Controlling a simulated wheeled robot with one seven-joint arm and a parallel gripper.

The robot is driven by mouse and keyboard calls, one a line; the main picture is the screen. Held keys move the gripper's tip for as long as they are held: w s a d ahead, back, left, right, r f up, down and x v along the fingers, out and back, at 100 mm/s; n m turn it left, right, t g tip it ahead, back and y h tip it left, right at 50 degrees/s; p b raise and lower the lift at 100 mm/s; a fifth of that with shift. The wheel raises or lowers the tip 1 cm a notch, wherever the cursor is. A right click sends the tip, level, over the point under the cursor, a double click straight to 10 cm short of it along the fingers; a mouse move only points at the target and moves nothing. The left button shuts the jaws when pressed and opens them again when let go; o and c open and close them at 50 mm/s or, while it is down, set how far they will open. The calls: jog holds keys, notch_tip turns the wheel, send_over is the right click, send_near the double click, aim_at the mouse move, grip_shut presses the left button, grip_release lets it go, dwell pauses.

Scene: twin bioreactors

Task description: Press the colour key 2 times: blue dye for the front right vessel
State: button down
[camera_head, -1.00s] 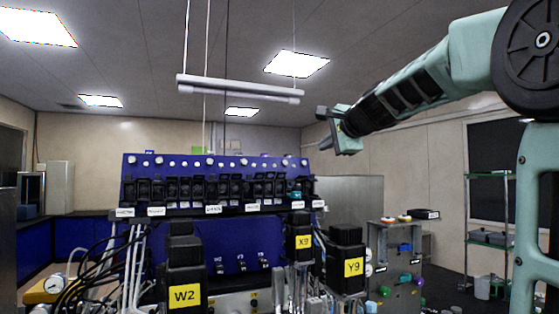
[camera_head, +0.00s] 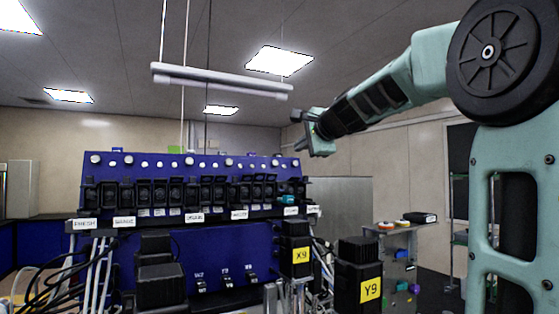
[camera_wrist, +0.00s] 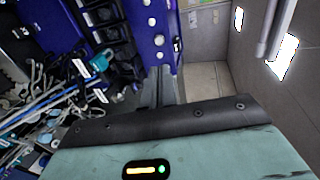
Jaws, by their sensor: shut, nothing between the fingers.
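My gripper (camera_head: 298,116) is raised in the head view, above and near the right end of the blue panel; its fingers are shut and empty. In the wrist view the shut fingers (camera_wrist: 160,85) lie in front of the panel's edge. The blue panel (camera_head: 215,245) carries a row of black units and, lower down, several small labelled switches (camera_head: 226,281). A black block tagged X9 (camera_head: 295,232) stands at its right, and a black block tagged Y9 (camera_head: 358,270) stands nearer and further right. I cannot tell which control is the colour key.
Cables and tubes (camera_head: 85,270) crowd the left front. A cart (camera_head: 395,236) with coloured items stands at the right back. A lamp bar (camera_head: 222,80) hangs above the panel. The space around my raised gripper looks clear.

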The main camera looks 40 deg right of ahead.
aim_at(275, 163)
jog(key=p+x, duration=0.4)
jog(key=x, duration=0.8)
jog(key=shift+w+d, duration=0.15)
jog(key=shift+w, duration=0.25)
jog(key=shift+f, duration=0.1)
jog(key=shift+w+f, duration=0.1)
